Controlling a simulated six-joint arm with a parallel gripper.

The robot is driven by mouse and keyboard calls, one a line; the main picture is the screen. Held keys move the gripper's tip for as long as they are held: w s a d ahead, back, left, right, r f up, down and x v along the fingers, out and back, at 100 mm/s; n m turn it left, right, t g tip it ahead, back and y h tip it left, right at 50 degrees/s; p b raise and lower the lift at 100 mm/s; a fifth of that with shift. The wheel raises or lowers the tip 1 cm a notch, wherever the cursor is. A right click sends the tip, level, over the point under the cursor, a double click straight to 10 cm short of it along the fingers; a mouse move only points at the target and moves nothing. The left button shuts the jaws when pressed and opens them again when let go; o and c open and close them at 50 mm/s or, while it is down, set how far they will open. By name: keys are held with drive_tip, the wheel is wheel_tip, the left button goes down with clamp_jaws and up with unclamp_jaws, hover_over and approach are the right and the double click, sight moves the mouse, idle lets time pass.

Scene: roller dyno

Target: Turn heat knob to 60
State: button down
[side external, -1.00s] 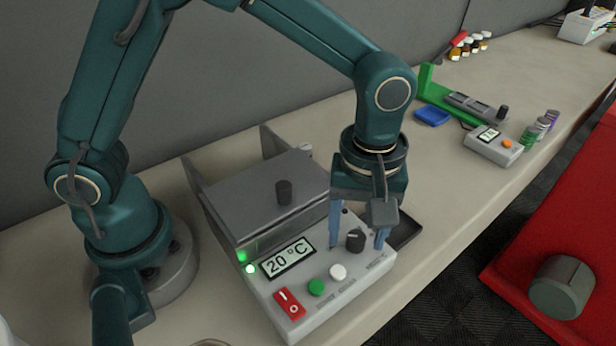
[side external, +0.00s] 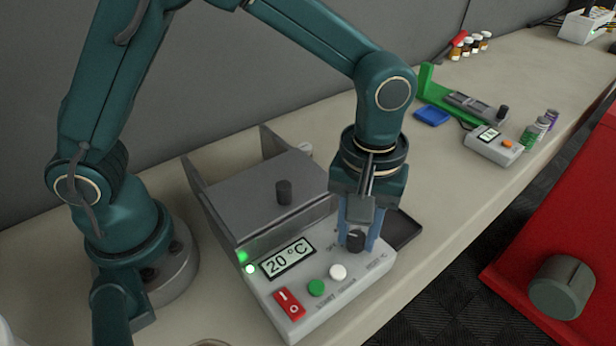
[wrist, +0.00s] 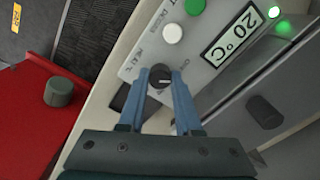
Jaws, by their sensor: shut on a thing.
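The heat knob (side external: 355,240) is a small black dial with a pale mark, on the right part of the grey control box's front panel (side external: 330,303). In the wrist view the knob (wrist: 160,76) sits between the two blue fingertips. My gripper (side external: 357,244) points down over the panel, its fingers shut on the knob from both sides. The display (side external: 287,259) reads 20 °C. The scale around the knob is mostly hidden by the fingers and too small to read.
Beside the knob are a white button (side external: 338,272), a green button (side external: 316,288) and a red switch (side external: 289,304). A grey lid with a black handle (side external: 284,192) lies behind the panel. A dark tray (side external: 403,231) is at the right.

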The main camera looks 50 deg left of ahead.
sight(357, 237)
drive_tip(key=m, duration=1.1)
drive_tip(key=shift+m, duration=0.4)
drive_tip(key=m, duration=1.2)
drive_tip(key=shift+m, duration=0.3)
drive_tip(key=c, duration=0.6)
unclamp_jaws()
drive_tip(key=shift+r, duration=2.6)
